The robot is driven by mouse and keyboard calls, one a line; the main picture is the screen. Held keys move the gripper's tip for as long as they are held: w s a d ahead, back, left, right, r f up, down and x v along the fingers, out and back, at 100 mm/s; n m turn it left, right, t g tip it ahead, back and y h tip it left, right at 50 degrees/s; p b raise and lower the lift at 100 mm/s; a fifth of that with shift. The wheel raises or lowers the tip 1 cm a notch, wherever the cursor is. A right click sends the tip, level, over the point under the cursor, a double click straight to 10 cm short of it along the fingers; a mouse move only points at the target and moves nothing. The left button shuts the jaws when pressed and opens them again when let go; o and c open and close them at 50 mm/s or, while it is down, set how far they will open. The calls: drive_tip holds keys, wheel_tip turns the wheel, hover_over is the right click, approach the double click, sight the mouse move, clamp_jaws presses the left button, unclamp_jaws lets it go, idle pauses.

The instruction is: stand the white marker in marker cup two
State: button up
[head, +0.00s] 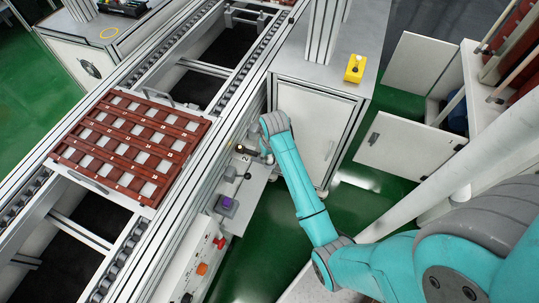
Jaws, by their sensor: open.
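My arm reaches from the lower right to a pale grey shelf (253,183) beside the conveyor. My gripper (239,148) seems to be the small dark piece left of the wrist, over the shelf's back part. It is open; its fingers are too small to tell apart. A figure "2" is printed on the shelf just below it. A small dark object (230,173) stands nearer the front; I cannot tell whether it is a cup. I cannot make out the white marker or marker cup two for certain. My wrist hides part of the shelf's back.
A red-brown numbered tray (120,103) sits on the conveyor to the left. A purple-topped block (226,206) and a control box with an orange button (202,269) are in front of the shelf. A yellow box (355,68) stands on the cabinet behind. Green floor lies right.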

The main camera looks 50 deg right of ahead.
wheel_tip(320, 180, up, 12)
drive_tip(key=s, duration=0.2)
drive_tip(key=s+a+f+n+t+h, duration=0.1)
drive_tip(key=s+a+f+n+t, duration=0.1)
drive_tip(key=s+a+f+t, duration=0.65)
drive_tip(key=s+a+r+n+t+y, duration=0.1)
drive_tip(key=s+a+r+t, duration=0.1)
drive_tip(key=s+a+r, duration=0.4)
drive_tip(key=s+a+r+n+t, duration=0.2)
drive_tip(key=s+a+r, duration=0.5)
drive_tip(key=s+r, duration=0.5)
drive_tip(key=s, duration=0.3)
drive_tip(key=shift+s+t+y, duration=0.35)
drive_tip(key=shift+s+y, duration=0.05)
